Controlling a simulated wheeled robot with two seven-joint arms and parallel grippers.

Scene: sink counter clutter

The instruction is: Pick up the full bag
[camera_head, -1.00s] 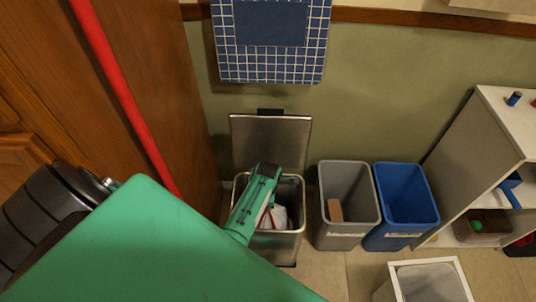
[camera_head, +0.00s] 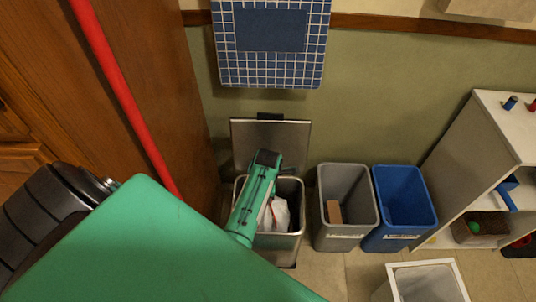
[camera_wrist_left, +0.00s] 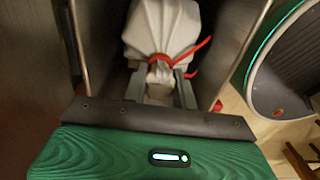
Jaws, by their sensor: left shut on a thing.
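The full bag is a white bag (camera_head: 279,212) with red ties, inside the open metal bin (camera_head: 297,240) in the head view. In the left wrist view the bag (camera_wrist_left: 160,28) bulges beyond its gathered neck, with red tie loops at the right. My left gripper (camera_wrist_left: 160,78) is shut on the bag's neck, one finger on each side. In the head view my green left arm reaches into the bin and hides part of the bag and the fingertips. My right gripper is in neither view.
The bin's lid (camera_head: 270,145) stands raised against the wall. A grey bin (camera_head: 347,222) with a brown block inside and a blue bin (camera_head: 404,210) stand to the right. A white shelf (camera_head: 475,150) is farther right. A white-rimmed bin (camera_head: 427,264) stands in front. A wooden cabinet is at left.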

